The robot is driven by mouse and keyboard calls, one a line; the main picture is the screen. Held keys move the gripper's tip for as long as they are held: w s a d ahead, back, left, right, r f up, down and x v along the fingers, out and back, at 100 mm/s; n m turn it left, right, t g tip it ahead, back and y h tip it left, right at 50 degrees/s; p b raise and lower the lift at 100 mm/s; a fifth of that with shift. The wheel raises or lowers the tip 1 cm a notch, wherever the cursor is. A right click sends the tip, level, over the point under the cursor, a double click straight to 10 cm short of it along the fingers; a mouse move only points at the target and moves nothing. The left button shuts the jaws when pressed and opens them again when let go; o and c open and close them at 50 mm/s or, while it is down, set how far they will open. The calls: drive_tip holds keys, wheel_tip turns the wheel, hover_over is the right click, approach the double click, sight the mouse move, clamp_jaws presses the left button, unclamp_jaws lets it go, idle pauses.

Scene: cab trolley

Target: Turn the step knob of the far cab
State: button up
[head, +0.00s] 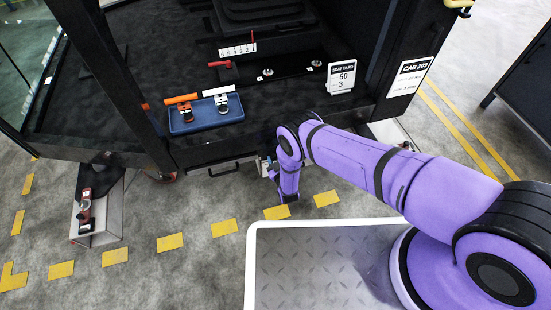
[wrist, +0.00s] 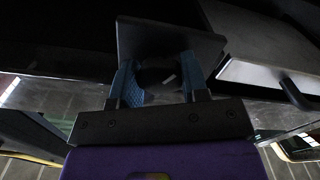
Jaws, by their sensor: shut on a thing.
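My gripper (head: 267,167) is low at the front lower edge of the cab marked CAB 203, mostly hidden by my own wrist in the head view. In the wrist view its two blue fingers are on either side of a dark round knob (wrist: 158,76), and it is shut on it. The knob has a small pale mark and sits in front of a dark plate (wrist: 165,38). The wrist view is dim, so the knob's turn angle is hard to tell. The knob is hidden in the head view.
A blue tray (head: 206,125) with orange and white handled items lies on the cab floor, near a seat card (head: 341,77). A step box (head: 97,225) with a red-labelled part stands at left. A pale box with a dark handle (wrist: 296,93) is right of my gripper.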

drive_tip(key=shift+s+f, duration=0.1)
idle(0.3)
drive_tip(key=o, duration=0.9)
drive_tip(key=v, duration=1)
drive_tip(key=shift+s+d, duration=0.1)
drive_tip(key=shift+s, duration=0.25)
